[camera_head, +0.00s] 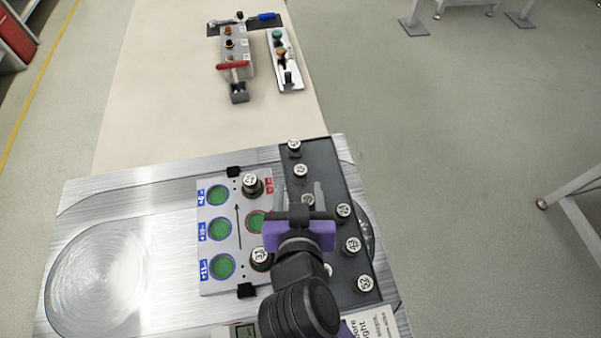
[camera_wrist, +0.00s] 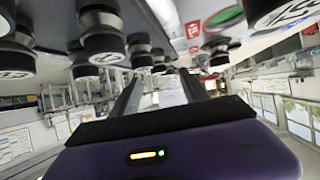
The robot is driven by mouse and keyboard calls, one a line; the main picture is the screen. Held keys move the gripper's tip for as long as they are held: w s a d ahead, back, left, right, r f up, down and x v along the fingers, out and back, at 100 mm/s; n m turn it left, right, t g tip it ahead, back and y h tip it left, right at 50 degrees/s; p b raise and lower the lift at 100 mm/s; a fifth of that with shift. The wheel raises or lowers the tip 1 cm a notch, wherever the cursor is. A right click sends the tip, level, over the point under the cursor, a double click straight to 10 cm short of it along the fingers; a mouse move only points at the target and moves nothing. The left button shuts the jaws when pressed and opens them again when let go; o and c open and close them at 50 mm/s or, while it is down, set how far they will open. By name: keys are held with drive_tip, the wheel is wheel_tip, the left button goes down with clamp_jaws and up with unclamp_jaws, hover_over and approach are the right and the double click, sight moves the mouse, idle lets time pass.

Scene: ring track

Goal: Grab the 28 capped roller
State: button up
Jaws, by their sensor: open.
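Several dark rollers with white numbered caps stand on the dark grey plate (camera_head: 330,165). Among them are a far-end roller (camera_head: 294,147), one just nearer (camera_head: 300,171), one beside my fingers (camera_head: 308,200) and a right-hand one (camera_head: 344,211). Two more capped rollers (camera_head: 252,184) (camera_head: 260,258) stand on the white panel. The cap numbers are too small or tilted for me to tell which is 28. My purple gripper (camera_head: 300,192) is over the plate's left edge, its fingers apart and empty. In the wrist view the open fingers (camera_wrist: 163,88) point past a row of rollers (camera_wrist: 102,48).
The white panel (camera_head: 208,277) has green round spots with blue labels and a red-marked one. A metal tray (camera_head: 150,180) lies beneath. A grey block with a red handle (camera_head: 232,66) and a button strip (camera_head: 287,75) sit farther off on the beige table (camera_head: 160,90).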

sight(300, 171)
drive_tip(key=shift+w+r+p+x, duration=0.1)
drive_tip(key=shift+p+x, duration=0.1)
drive_tip(key=shift+x, duration=1.1)
drive_tip(key=shift+w+r+p+x, duration=0.1)
drive_tip(key=shift+r+p+x, duration=0.1)
drive_tip(key=shift+x, duration=1.05)
drive_tip(key=shift+r+p+x, duration=0.1)
drive_tip(key=shift+p+x, duration=0.1)
drive_tip(key=shift+x, duration=1.1)
drive_tip(key=shift+d, duration=0.15)
clamp_jaws()
